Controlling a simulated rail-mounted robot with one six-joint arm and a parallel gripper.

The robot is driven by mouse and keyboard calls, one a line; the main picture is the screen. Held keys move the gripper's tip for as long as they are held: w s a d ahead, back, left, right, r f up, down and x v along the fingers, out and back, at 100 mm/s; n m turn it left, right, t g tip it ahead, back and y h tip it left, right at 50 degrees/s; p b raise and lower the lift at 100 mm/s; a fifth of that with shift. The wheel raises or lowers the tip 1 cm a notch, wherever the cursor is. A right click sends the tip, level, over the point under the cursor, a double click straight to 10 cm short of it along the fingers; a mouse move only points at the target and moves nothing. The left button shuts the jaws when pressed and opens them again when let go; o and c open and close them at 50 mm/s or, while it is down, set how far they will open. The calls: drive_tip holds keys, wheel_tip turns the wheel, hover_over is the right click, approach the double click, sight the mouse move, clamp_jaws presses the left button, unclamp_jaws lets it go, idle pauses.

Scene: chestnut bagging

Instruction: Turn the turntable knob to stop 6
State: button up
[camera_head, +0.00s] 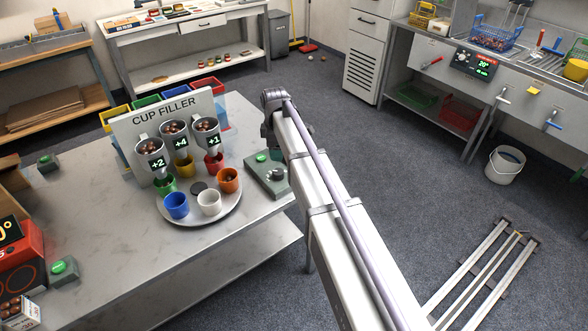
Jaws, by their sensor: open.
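The round grey turntable (190,221) stands on the table in front of the cup filler (121,128). It carries a blue cup (176,206), a white cup (209,203), an orange cup (228,180) with brown content, and green, yellow and red cups under the funnels. A grey control box (258,174) right of the turntable has a green button (262,157) and a small dark knob (278,173). The knob's setting is too small to read. My arm runs up from the bottom right, passing just right of the box. My gripper's fingers are hidden behind it.
The filler's three funnels hold chestnuts and show +2, +4 and +1. Another green-button box (64,271) and a red device (18,262) stand at the table's left. A white bucket (504,166) and a metal rail frame (481,275) are on the floor at right.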

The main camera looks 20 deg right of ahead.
sight(278, 171)
drive_tip(key=shift+a+f+b, duration=0.1)
drive_tip(key=shift+f+b, duration=0.25)
drive_tip(key=shift+f, duration=0.05)
wheel_tip(278, 171, down, 10)
drive_tip(key=b, duration=1)
drive_tip(key=shift+w+f, duration=0.1)
drive_tip(key=shift+f, duration=0.1)
drive_tip(key=shift+r, duration=0.15)
drive_tip(key=c, duration=0.9)
